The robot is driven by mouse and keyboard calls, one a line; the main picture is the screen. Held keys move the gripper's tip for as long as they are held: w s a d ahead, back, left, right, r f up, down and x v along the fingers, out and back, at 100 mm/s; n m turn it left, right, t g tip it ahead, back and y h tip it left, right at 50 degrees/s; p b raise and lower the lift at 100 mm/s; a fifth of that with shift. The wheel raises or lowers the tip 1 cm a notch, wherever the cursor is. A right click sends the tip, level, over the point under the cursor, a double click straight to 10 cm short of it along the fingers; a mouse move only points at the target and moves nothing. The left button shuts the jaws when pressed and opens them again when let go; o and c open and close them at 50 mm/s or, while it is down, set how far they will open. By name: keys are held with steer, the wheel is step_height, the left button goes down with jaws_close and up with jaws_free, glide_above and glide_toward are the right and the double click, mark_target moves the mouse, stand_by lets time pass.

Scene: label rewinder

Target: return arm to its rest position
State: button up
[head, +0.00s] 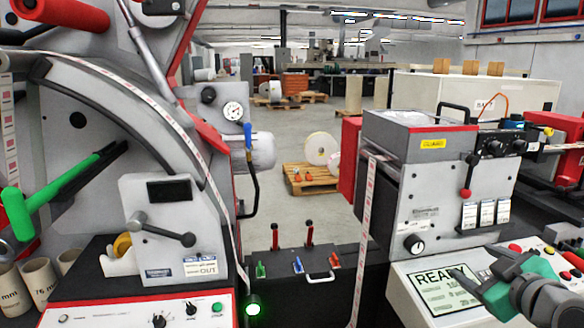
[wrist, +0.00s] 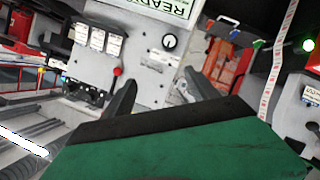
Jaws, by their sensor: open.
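My gripper (head: 473,262) is at the lower right of the head view, in front of the control panel and its READY display (head: 437,292). Its two dark fingers also show in the wrist view (wrist: 160,92), spread apart with nothing between them. They point toward the grey machine front with a black knob (wrist: 169,41) and a red-tipped lever (wrist: 117,72). My green and grey wrist fills the lower part of the wrist view. Whether the fingers touch the panel cannot be told.
The grey guarded unit (head: 440,185) stands behind my gripper. A printed label web (head: 364,225) hangs left of it. A green-handled lever (head: 50,200) and a grey block with a crank (head: 160,225) are at the left. A pallet (head: 312,178) lies on open floor behind.

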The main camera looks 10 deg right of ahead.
steer(key=w+a+f+m+g+y, duration=0.1)
steer(key=w+a+f+g+y, duration=0.15)
steer(key=a+f, duration=0.6)
steer(key=w+a+f+m+g+y, duration=0.15)
steer(key=a+f+g, duration=0.25)
steer(key=a+f, duration=0.4)
steer(key=s+a+f+m+g+h+p, duration=0.15)
steer(key=s+a+f+g, duration=0.4)
steer(key=s+a, duration=0.55)
steer(key=w+r+t+p, duration=0.1)
steer(key=w+r+p, duration=0.1)
steer(key=r, duration=0.3)
steer(key=shift+w+a+m, duration=0.4)
steer(key=shift+w, duration=0.35)
